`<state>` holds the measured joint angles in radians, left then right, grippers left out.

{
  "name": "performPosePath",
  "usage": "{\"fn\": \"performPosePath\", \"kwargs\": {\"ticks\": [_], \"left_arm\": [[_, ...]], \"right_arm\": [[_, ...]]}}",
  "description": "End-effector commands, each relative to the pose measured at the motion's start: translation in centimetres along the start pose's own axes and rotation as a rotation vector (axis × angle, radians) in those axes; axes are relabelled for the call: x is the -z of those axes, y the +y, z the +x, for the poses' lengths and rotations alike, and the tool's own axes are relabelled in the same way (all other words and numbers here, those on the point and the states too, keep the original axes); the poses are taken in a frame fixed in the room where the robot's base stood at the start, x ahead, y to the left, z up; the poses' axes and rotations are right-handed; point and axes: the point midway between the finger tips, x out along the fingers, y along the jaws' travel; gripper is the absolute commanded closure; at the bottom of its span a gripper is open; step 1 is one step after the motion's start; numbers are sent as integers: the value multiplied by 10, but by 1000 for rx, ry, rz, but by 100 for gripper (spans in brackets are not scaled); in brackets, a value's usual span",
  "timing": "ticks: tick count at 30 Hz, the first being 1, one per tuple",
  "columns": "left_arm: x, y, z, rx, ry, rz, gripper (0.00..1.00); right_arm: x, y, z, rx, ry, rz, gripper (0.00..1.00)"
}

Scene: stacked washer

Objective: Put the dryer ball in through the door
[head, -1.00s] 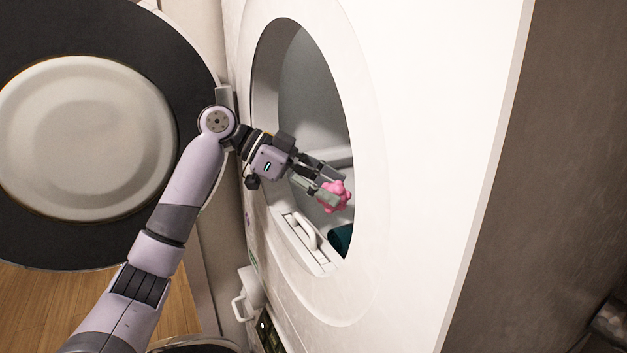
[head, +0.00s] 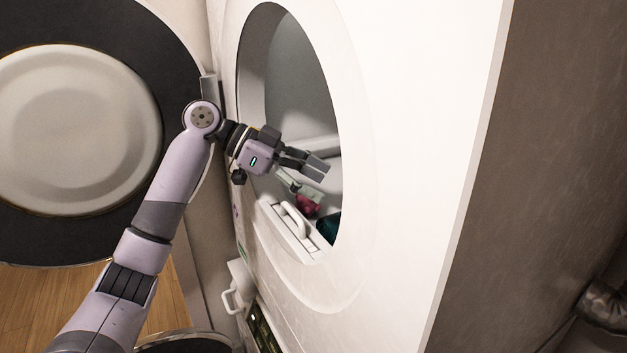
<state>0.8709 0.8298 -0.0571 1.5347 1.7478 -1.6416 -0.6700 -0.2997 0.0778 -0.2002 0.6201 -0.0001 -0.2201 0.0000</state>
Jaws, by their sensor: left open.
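The pink, knobbly dryer ball (head: 307,206) is inside the round door opening (head: 300,70), low down, just behind the sill. It looks darker there, in shadow. My left gripper (head: 316,180) reaches into the opening with its fingers spread, above the ball and apart from most of it. One finger overlaps the ball's top in the picture; I cannot tell if they touch. The round door (head: 75,130) stands swung open at the left. My right gripper does not show.
A dark teal cloth (head: 329,227) lies inside the drum beside the ball. A white handle-like latch (head: 296,221) sits on the lower rim of the opening. The machine's white front (head: 420,130) fills the right of the opening. A white mug-like handle (head: 234,295) juts out below.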

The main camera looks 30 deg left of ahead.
Motion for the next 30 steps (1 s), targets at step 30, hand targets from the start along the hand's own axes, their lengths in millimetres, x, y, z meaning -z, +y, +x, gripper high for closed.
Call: {"fn": "performPosePath", "kwargs": {"ticks": [30], "left_arm": [[0, 0, -121, 0, 0, 0, 30]], "right_arm": [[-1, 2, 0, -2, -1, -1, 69]]}}
